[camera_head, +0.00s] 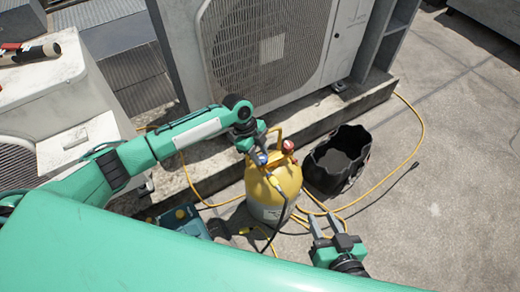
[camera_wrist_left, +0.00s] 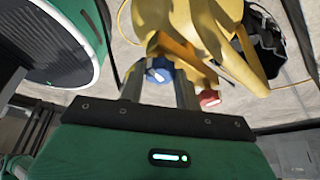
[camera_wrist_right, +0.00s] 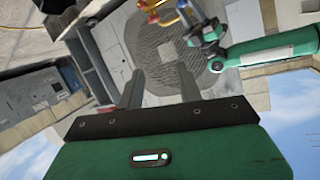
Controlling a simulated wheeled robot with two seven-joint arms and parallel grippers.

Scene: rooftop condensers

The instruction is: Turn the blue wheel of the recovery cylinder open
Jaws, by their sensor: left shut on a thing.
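The yellow recovery cylinder (camera_head: 273,190) stands upright on the roof floor in the head view. Its blue wheel (camera_head: 262,160) is on top at the left, and a red wheel (camera_head: 288,146) is at the right. My left gripper (camera_head: 256,153) is at the blue wheel. In the left wrist view the blue wheel (camera_wrist_left: 159,71) sits between the fingers, which are shut on it. The red wheel (camera_wrist_left: 209,98) is just beside the right finger there. My right gripper (camera_head: 325,222) is open and empty, low and right of the cylinder.
A black open bucket (camera_head: 337,165) stands right of the cylinder. A yellow hose (camera_head: 418,118) loops over the floor. A condenser unit (camera_head: 268,50) stands behind on a concrete ledge. A teal and dark tool case (camera_head: 182,220) lies left of the cylinder.

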